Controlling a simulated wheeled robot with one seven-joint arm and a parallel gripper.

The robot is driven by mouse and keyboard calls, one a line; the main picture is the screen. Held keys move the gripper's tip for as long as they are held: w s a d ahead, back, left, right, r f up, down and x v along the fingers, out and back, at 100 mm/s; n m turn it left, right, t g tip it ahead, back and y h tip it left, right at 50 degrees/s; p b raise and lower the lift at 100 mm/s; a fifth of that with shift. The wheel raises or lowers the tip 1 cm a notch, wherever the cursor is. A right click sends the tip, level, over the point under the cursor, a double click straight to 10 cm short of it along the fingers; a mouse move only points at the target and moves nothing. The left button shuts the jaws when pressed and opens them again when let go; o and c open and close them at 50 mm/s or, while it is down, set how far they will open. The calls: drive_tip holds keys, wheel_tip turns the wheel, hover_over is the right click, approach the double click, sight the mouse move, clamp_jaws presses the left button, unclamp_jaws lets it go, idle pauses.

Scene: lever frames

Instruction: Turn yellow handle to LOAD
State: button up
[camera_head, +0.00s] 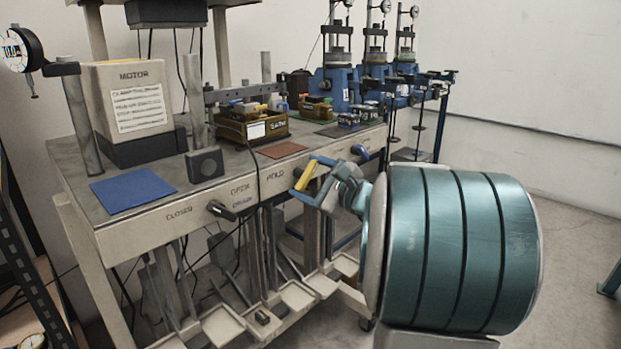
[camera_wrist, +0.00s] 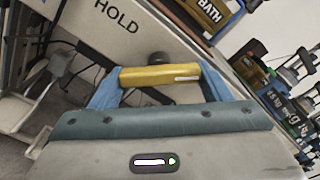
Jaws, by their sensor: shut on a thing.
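The yellow handle (camera_head: 305,175) is on the front panel of the bench, right of the word HOLD (camera_head: 276,179). My gripper (camera_head: 315,181) is shut on it, with its blue fingers at the two ends of the handle. In the wrist view the yellow handle (camera_wrist: 160,76) lies almost level between the fingertips of my gripper (camera_wrist: 158,84). It bears a white mark, and a dark round knob (camera_wrist: 158,58) shows behind it. HOLD shows at upper left there. I cannot see the word LOAD; part of the panel is behind my gripper.
A black handle (camera_head: 222,211) on the left of the panel is near the words CLOSED, OPEN and DRAIN. A blue handle (camera_head: 361,152) is further right. The bench top (camera_head: 232,165) holds a motor box (camera_head: 130,97) and several blue presses. Trays and bars hang below the panel.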

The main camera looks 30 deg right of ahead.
drive_tip(key=o, duration=1)
drive_tip(key=p+v, duration=0.2)
drive_tip(key=v, duration=1.1)
drive_tip(key=shift+s+d, duration=0.1)
drive_tip(key=shift+s, duration=0.3)
